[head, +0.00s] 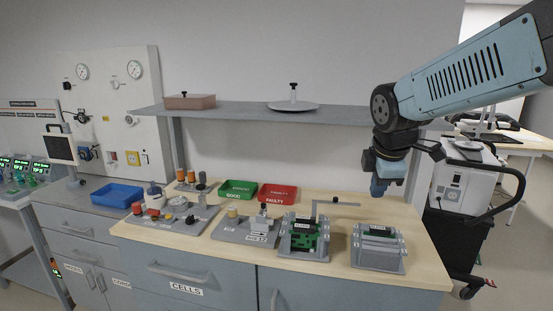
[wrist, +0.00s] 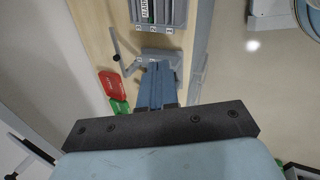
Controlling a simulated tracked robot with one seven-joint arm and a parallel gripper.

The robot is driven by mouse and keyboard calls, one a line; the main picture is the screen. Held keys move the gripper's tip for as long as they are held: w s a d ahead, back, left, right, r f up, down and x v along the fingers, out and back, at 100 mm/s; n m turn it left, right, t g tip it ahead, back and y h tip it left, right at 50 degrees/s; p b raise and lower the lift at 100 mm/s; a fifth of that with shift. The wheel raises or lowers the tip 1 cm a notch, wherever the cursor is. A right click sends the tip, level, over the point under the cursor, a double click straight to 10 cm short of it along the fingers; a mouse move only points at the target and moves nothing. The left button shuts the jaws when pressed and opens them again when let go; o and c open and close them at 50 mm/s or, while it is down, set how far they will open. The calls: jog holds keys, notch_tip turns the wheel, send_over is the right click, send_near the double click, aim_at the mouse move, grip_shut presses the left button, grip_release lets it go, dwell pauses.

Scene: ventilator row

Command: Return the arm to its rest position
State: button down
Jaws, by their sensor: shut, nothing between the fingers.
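My arm (head: 465,75) comes in from the upper right of the head view, bent at a dark joint, with its end hanging down. My gripper (head: 377,192) points downward above the right part of the wooden bench top, clear of the fixtures. In the wrist view my gripper (wrist: 158,66) shows two blue fingers closed together with nothing between them. Behind the fingertips in that view lies a grey fixture, partly hidden by them.
A grey shelf (head: 235,112) runs behind the arm. On the bench stand a fixture with a green board (head: 304,238), another grey fixture (head: 378,250), a green GOOD bin (head: 237,185) and a red FAULTY bin (head: 277,190). A wheeled cart (head: 462,185) stands at right.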

jog(key=s+r+m+t, duration=0.1)
jog(key=s+m, duration=1.2)
jog(key=m, duration=0.4)
jog(key=shift+d+r+y, duration=0.25)
jog(key=shift+d+y, duration=0.15)
jog(key=shift+d, duration=0.05)
